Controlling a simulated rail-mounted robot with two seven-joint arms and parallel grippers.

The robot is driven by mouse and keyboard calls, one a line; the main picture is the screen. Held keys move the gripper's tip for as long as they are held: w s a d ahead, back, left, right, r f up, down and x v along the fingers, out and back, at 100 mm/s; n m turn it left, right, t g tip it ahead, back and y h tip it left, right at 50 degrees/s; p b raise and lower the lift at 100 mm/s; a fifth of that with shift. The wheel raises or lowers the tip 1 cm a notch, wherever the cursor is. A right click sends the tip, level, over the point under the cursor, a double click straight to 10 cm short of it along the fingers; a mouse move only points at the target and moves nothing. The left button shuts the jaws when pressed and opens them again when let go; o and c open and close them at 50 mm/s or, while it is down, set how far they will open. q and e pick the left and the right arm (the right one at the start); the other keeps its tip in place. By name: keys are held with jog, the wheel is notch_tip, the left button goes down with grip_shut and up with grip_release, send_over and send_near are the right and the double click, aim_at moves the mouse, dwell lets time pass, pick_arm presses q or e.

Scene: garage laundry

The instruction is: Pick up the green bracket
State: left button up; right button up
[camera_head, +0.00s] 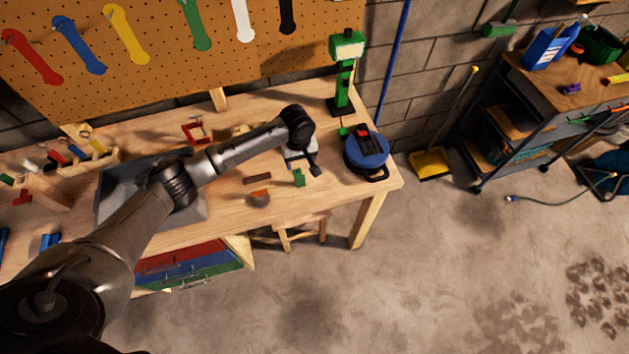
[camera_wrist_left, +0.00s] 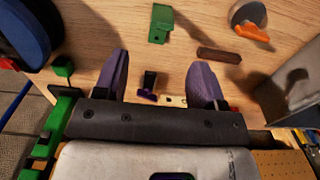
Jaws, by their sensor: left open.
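The green bracket (camera_head: 299,177) lies on the wooden workbench near its front edge in the head view. In the left wrist view the bracket (camera_wrist_left: 161,23) is at the top middle, beyond the fingertips, with bare wood around it. My left gripper (camera_head: 303,163) is over the bench just behind the bracket in the head view. In the wrist view its two purple fingers (camera_wrist_left: 158,58) are spread apart, and the bracket is not between them. A small black and purple item (camera_wrist_left: 149,86) shows between the fingers, lower in the picture. My right gripper is not in view.
A dark brown bar (camera_wrist_left: 219,55) and a grey-and-orange round item (camera_wrist_left: 248,20) lie beside the bracket. A blue round device (camera_head: 366,150) stands to the right, a green post (camera_head: 343,85) behind it. A grey tray (camera_head: 108,192) is left, partly under my arm.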

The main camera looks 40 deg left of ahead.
aim_at(300, 180)
pick_arm(q)
notch_tip(300, 180, down, 12)
jog(key=shift+s+a+f, duration=0.1)
jog(key=shift+a+f, duration=0.05)
jog(key=shift+f, duration=0.1)
dwell(0.5)
jog(key=shift+c, duration=0.3)
jog(key=c, duration=1)
jog(key=shift+r, duration=0.1)
